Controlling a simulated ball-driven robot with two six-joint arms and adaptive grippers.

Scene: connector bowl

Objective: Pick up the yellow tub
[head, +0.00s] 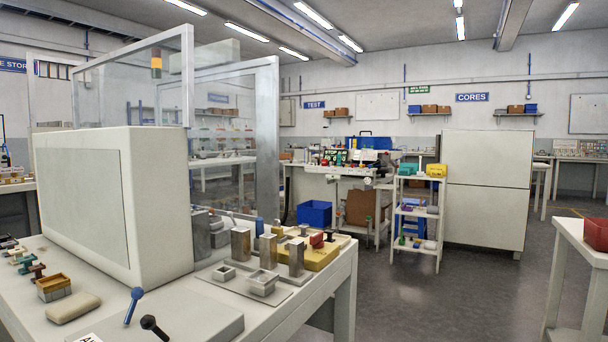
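A small yellow tub (437,170) stands on the top shelf of a white shelf rack (416,212), at its right end, right of the picture's middle and some distance away. A green tub (408,169) stands on the same shelf to its left, with a pale upright item between them. Neither of my grippers shows in the head view.
A white bench (344,290) with a machine, metal blocks and small trays fills the near left. A tall pale cabinet (488,190) stands right of the rack. A white table (575,237) holding a red bin (596,234) is at the right edge. Grey floor (450,295) between looks clear.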

